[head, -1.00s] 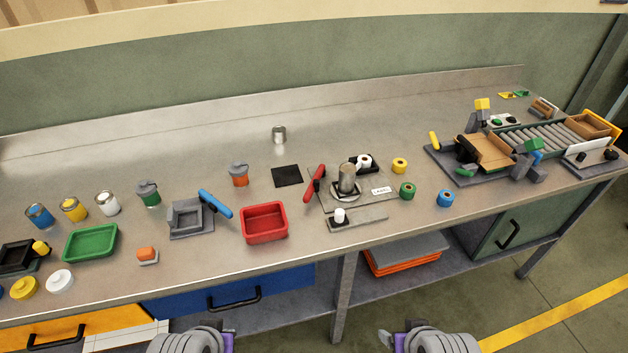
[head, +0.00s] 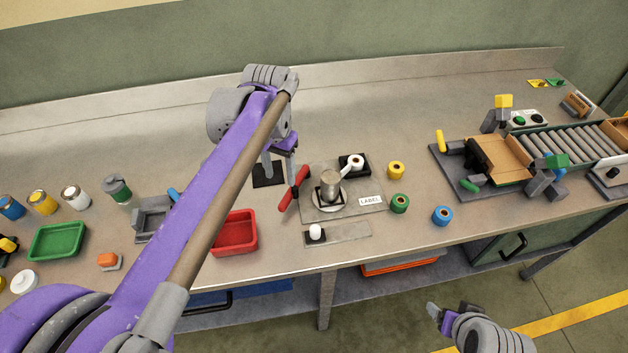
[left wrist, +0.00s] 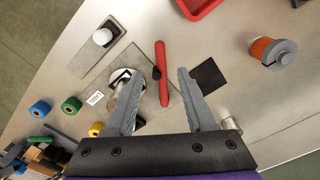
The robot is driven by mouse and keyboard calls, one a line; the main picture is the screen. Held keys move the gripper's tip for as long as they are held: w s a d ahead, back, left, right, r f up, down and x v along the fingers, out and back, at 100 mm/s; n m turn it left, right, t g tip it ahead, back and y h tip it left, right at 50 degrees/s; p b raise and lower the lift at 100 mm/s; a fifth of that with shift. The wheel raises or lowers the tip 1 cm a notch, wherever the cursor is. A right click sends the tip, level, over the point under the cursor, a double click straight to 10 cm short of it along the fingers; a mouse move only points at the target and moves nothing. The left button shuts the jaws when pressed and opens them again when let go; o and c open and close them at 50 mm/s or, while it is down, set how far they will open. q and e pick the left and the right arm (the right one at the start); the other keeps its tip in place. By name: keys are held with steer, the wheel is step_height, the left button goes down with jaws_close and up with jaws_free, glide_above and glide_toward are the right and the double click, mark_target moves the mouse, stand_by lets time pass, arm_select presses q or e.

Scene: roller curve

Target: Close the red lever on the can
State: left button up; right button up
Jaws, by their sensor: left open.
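The red lever (head: 303,174) stands at the left edge of a grey plate, left of the metal can (head: 329,182). In the left wrist view, the red lever (left wrist: 162,76) shows between the two fingers, with gaps on both sides. My left gripper (head: 281,180) is open, pointing down at the lever; one finger partly covers it in the head view. The can (left wrist: 122,82) is partly hidden behind a finger in the left wrist view. My right gripper (head: 438,313) is low at the front, off the bench; its opening is unclear.
A red tray (head: 248,247) lies left of the plate, partly behind my left arm. Green (head: 399,203), blue (head: 443,215) and yellow (head: 396,170) rolls stand to the right. A white knob (head: 316,232) is in front.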

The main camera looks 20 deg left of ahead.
mark_target(284, 202)
arm_select(q)
step_height(284, 202, down, 10)
steer(key=shift+s+f+b, duration=0.1)
steer(key=shift+f+b, duration=0.15)
steer(key=shift+b, duration=0.1)
jaws_close()
stand_by(0.4)
stand_by(1.1)
